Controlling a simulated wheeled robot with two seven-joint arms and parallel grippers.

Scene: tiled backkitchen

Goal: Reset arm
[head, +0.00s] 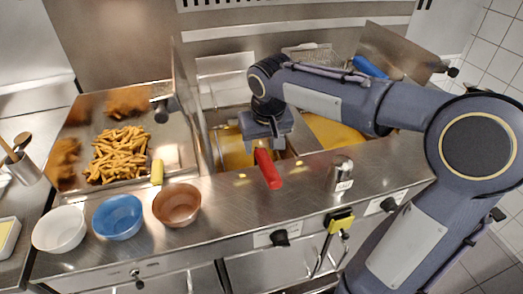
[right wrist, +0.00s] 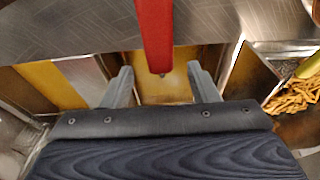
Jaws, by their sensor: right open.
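My right gripper (head: 266,146) is over the front part of the fryer, with its arm reaching in from the right. Its two fingers stand apart in the right wrist view (right wrist: 161,85). A red handle (head: 268,170) lies at the fingers and points over the steel front counter. In the right wrist view the red handle (right wrist: 155,35) comes down from the top, in line with the gap between the fingers, with visible space on both sides. What the handle joins is hidden by the gripper in the head view. My left gripper is not in view.
The fryer wells hold yellow oil (head: 335,132). A raised basket (head: 312,57) and a blue handle (head: 370,67) are behind my arm. Fries (head: 120,154) lie in a steel tray. White (head: 60,230), blue (head: 118,217) and brown (head: 177,205) bowls and a metal shaker (head: 341,172) stand along the counter.

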